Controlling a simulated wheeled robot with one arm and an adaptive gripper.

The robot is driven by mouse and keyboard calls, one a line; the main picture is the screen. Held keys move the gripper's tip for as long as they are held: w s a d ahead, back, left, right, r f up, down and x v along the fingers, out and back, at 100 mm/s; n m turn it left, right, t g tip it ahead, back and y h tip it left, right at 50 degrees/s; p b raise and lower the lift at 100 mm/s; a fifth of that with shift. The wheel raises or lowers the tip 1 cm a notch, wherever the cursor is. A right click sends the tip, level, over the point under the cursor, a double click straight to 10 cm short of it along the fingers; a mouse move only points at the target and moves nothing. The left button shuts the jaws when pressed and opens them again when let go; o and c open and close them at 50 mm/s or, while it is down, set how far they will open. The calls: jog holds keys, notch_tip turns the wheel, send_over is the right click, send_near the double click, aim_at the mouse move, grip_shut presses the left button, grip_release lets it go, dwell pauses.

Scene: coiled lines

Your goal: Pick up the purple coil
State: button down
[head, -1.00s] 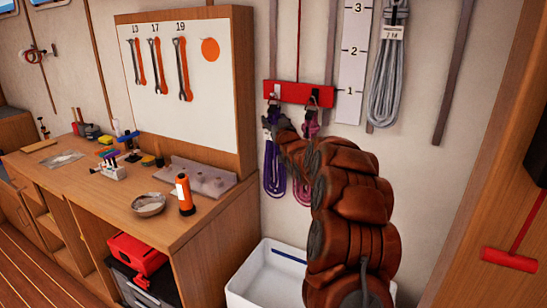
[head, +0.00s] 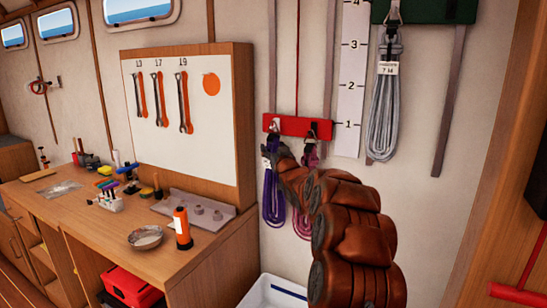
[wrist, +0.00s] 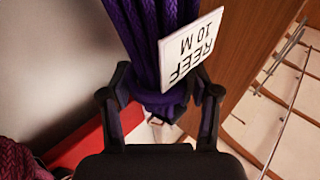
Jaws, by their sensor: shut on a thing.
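The purple coil (head: 273,208) hangs below the left end of the red hook board (head: 298,125) on the wall. In the wrist view the purple coil (wrist: 150,40) fills the space between the fingers, with a white tag (wrist: 190,48) reading "REEF 10 M" in front of it. My gripper (wrist: 160,95) is shut on the coil's bound neck, close to the red board. In the head view my gripper (head: 272,152) is small and partly hidden by my arm. A metal ring shows by the neck; I cannot tell whether it still sits on its hook.
A pink coil (head: 303,222) hangs just right of the purple one, partly behind my arm. A grey coil (head: 384,110) hangs from a green board (head: 425,10). A white bin (head: 268,292) stands below. The workbench (head: 100,225) with tools is at left.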

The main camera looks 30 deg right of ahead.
jog(key=s+a+b, duration=0.2)
jog(key=s+a, duration=0.2)
jog(key=a, duration=0.3)
jog(key=s+a+b, duration=0.1)
jog(key=s+a, duration=0.4)
jog(key=a, duration=0.3)
jog(key=shift+a+b, duration=0.15)
jog(key=shift+b, duration=0.25)
jog(key=shift+a, duration=0.1)
dwell(0.5)
